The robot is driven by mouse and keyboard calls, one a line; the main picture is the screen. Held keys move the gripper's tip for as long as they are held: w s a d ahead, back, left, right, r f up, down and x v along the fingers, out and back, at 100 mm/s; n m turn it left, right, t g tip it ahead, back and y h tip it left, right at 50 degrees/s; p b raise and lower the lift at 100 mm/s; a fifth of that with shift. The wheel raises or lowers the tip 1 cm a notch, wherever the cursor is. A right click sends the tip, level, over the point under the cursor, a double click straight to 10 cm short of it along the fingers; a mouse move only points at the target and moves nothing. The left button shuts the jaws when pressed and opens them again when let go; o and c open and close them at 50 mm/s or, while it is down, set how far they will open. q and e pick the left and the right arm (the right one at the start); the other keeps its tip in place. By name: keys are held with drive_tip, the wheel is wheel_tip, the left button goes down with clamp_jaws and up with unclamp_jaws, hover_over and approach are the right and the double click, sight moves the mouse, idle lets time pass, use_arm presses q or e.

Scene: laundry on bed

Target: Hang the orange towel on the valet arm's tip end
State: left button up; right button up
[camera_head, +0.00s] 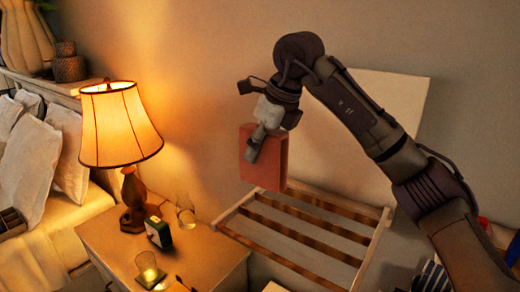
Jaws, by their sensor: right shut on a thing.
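My right gripper (256,147) comes in from the right, high in front of the wall. It is shut on the orange towel (273,168), a folded, reddish-orange slab that hangs upright. The towel is in the air, above the far left side of a slatted wooden rack; the gripper covers part of its front. I cannot make out a valet arm or its tip in this view. My left gripper is not in view.
The wooden slatted rack (318,232) stands below the towel, with a pale panel (355,120) behind it. At left, a lit lamp (119,127), a small clock (158,233) and glasses stand on a nightstand (205,252). The bed (62,218) is farther left.

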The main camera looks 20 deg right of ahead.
wheel_tip(320, 180, up, 12)
drive_tip(key=p, duration=0.9)
drive_tip(key=shift+f, duration=0.2)
drive_tip(key=shift+f, duration=0.1)
drive_tip(key=shift+f, duration=0.1)
